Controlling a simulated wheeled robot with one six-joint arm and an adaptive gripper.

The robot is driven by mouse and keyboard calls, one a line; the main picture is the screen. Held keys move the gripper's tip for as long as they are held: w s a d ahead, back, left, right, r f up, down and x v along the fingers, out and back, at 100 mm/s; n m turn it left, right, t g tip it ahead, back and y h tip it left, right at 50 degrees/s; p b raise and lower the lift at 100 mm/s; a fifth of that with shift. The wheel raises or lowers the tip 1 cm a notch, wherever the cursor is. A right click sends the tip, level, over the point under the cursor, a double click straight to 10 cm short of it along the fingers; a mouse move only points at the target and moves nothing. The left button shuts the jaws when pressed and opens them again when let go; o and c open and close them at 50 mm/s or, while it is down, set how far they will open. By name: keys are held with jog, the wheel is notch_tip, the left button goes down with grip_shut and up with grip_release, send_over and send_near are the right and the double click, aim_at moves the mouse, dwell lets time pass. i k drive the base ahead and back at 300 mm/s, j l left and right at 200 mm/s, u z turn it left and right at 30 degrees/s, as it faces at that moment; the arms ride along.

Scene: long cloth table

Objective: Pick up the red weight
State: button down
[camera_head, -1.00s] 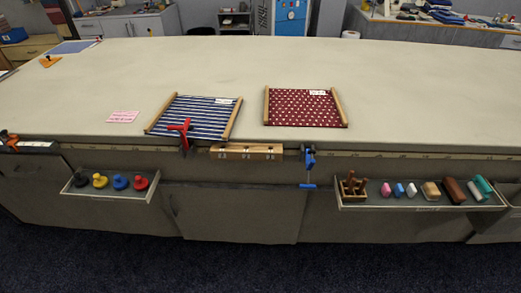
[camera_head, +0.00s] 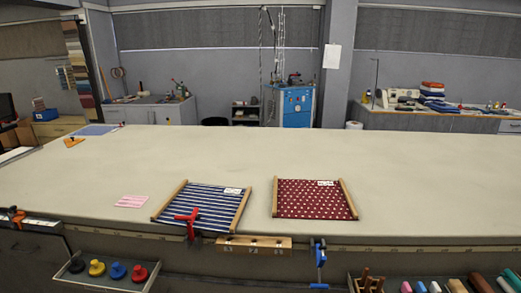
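The red weight (camera_head: 140,274) is a small round piece with a knob on top. It sits at the right end of a shallow tray (camera_head: 84,282) on the front of the table, at the lower left of the head view. Blue (camera_head: 117,271), yellow (camera_head: 96,267) and black (camera_head: 76,265) weights stand in a row to its left. My gripper is not in view.
The long cloth table (camera_head: 330,160) is mostly bare. Striped (camera_head: 203,205) and red dotted (camera_head: 313,199) framed cloths lie near its front edge. A red clamp (camera_head: 189,220) and a blue clamp (camera_head: 319,258) are at the edge. A right tray, partly cut off, holds several items.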

aim_at(139, 275)
jog(key=u, duration=0.45)
jog(key=i+u, duration=0.2)
jog(key=u, duration=0.2)
jog(key=i+l+u, duration=0.15)
jog(key=u, duration=0.25)
jog(key=i+l+u, duration=0.2)
jog(key=u, duration=0.15)
jog(key=i+l+u, duration=0.15)
jog(key=u, duration=0.25)
jog(key=i+l, duration=0.15)
jog(key=l, duration=0.15)
jog(key=i+l+u, duration=0.1)
jog(key=l, duration=0.2)
jog(key=i+l, duration=0.2)
jog(key=l, duration=0.15)
jog(key=i+l+u, duration=0.1)
jog(key=l, duration=0.2)
jog(key=i+l, duration=0.15)
jog(key=l, duration=0.15)
jog(key=u, duration=0.05)
